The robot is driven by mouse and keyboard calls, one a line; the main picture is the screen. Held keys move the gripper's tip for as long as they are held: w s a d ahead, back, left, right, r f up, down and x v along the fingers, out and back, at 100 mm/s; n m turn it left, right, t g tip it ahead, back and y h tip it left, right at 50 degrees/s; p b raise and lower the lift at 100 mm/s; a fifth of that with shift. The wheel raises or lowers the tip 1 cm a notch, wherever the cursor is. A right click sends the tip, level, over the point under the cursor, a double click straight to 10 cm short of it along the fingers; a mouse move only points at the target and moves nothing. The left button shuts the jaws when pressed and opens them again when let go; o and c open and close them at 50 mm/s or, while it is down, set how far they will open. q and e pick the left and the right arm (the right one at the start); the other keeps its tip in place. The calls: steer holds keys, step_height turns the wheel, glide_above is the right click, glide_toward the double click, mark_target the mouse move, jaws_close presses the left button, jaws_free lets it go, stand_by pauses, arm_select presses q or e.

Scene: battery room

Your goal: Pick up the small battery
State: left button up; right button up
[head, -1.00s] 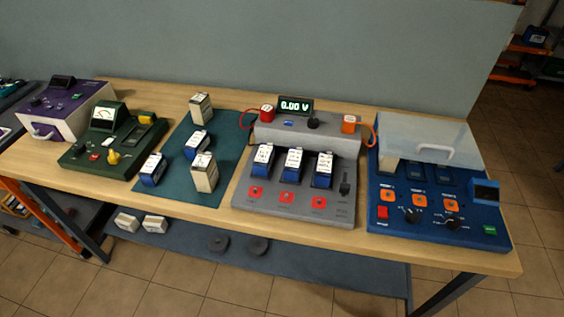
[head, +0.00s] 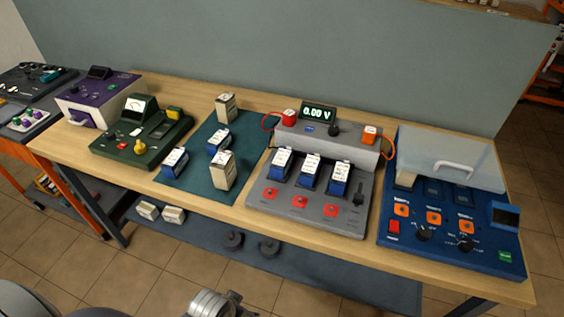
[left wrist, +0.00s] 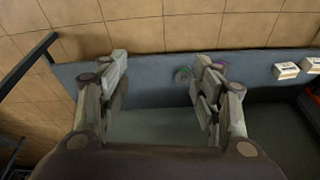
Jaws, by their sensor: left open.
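Several batteries stand on the teal mat (head: 201,178) on the bench. Two are blue with white tops: one nearer the front (head: 174,163) and one behind it (head: 218,142). Two are taller and beige: one at the back (head: 226,107) and one at the front right (head: 223,170). The blue ones look smaller; which one is meant I cannot tell. My left gripper (left wrist: 161,68) is open and empty in the left wrist view, with the lower shelf beyond it. Part of my left arm shows at the bottom of the head view, apart from the batteries. My right gripper is out of view.
A green meter device (head: 118,157) stands left of the mat. A grey charger (head: 280,205) with three blue batteries stands right of it, then a blue device (head: 400,244) with a clear lid. The lower shelf (head: 320,276) holds two pale blocks and two dark discs.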

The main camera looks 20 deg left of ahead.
arm_select(q)
steer(key=w+r+t, duration=0.1)
steer(key=w+r, duration=0.2)
steer(key=r, duration=0.4)
steer(key=n+t, duration=0.2)
steer(key=t, duration=0.7)
glide_toward(281, 158)
steer(key=shift+s+d+f, duration=0.1)
steer(key=shift+d+f, duration=0.05)
steer(key=shift+f, duration=0.2)
steer(key=p+x, duration=0.1)
steer(key=x, duration=0.3)
steer(key=shift+r, duration=0.2)
steer(key=shift+x, duration=0.8)
steer(key=shift+w+p, duration=0.35)
steer(key=shift+w, duration=0.1)
steer(key=shift+p+x, duration=0.35)
steer(key=shift+x, duration=1.75)
